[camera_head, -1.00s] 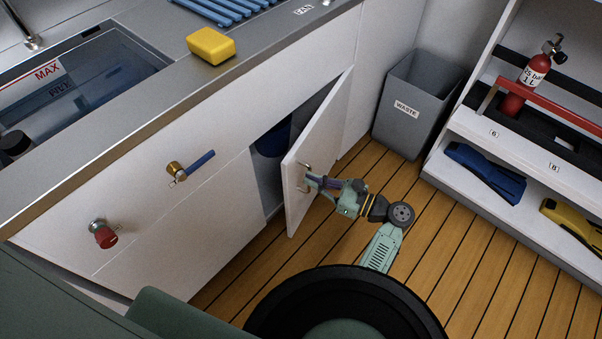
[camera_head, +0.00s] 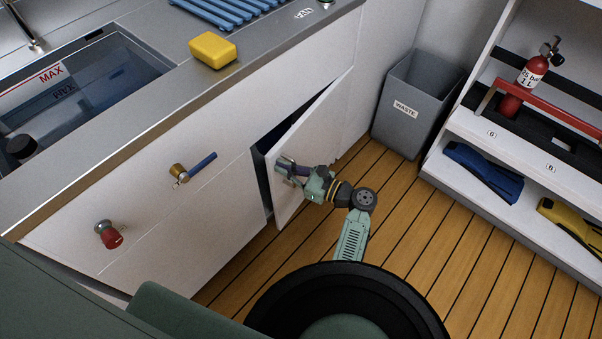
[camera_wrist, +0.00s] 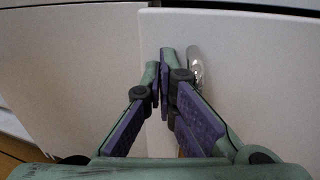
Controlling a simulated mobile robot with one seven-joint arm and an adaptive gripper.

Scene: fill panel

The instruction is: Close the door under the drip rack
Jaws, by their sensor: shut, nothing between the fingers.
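The white cabinet door (camera_head: 317,139) below the blue drip rack (camera_head: 228,8) stands partly open, with a dark gap along its left edge. My gripper (camera_head: 284,169) is at the outer face of the door, near its handle. In the wrist view my gripper (camera_wrist: 163,62) is shut and empty, its fingertips just left of the metal handle (camera_wrist: 196,68). The door (camera_wrist: 240,75) also fills the right of that view. I cannot tell whether the fingertips touch the door face.
A grey waste bin (camera_head: 415,105) stands right of the door. A shelf unit with a red cylinder (camera_head: 522,85) is further right. A yellow sponge (camera_head: 212,49) lies on the counter. A blue-handled valve (camera_head: 194,167) and a red knob (camera_head: 108,234) are on the front panel. The wooden floor is clear.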

